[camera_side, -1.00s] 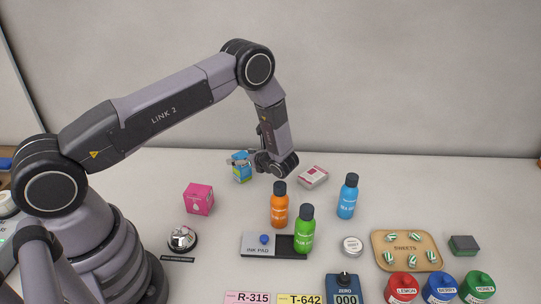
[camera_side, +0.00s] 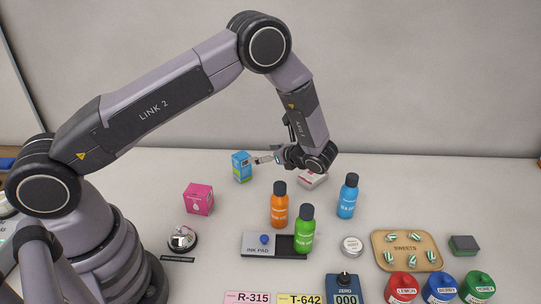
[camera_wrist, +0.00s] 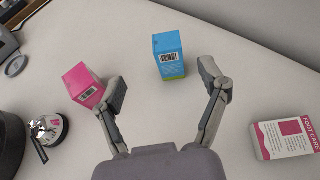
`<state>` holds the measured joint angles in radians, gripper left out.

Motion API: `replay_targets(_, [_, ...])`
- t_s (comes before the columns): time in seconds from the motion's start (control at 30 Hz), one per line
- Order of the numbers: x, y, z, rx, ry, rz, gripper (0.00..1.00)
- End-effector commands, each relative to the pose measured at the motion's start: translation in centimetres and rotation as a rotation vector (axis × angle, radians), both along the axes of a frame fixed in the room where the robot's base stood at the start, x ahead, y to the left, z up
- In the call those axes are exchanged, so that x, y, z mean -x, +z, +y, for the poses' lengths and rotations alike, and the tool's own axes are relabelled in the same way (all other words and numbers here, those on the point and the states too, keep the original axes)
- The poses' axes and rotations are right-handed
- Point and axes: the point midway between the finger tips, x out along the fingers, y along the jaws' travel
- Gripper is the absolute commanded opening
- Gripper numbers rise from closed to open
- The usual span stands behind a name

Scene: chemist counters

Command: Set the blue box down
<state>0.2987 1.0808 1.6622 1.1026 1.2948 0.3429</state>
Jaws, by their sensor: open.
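The blue box (camera_side: 241,166) stands upright on the counter at the back, left of my gripper. My gripper (camera_side: 266,159) is open and apart from it, just to its right in the side view. In the wrist view the blue box (camera_wrist: 169,56) stands ahead of the gap between my spread fingers (camera_wrist: 168,92), with nothing held between them.
A pink box (camera_side: 198,199) stands to the front left of the blue box. A white and pink box (camera_side: 313,178) lies behind my wrist. An orange bottle (camera_side: 279,206), a green bottle (camera_side: 304,231) and a blue bottle (camera_side: 348,197) stand in front and to the right.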

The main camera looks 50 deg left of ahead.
Motion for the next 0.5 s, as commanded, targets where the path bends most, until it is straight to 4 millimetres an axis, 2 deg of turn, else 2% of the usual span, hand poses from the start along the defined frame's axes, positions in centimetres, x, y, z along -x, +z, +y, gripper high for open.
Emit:
replay_targets(0.03, [0.2,2.1,0.2,0.033,0.040,-0.046,0.74])
replay_targets(0.17, [2.4,8.5,0.8,0.166,0.196,-0.199,0.74])
replay_targets(0.3, [6.4,15.0,1.1,0.333,0.382,-0.385,0.74])
replay_targets(0.5, [13.3,22.0,0.7,0.581,0.629,-0.657,0.74])
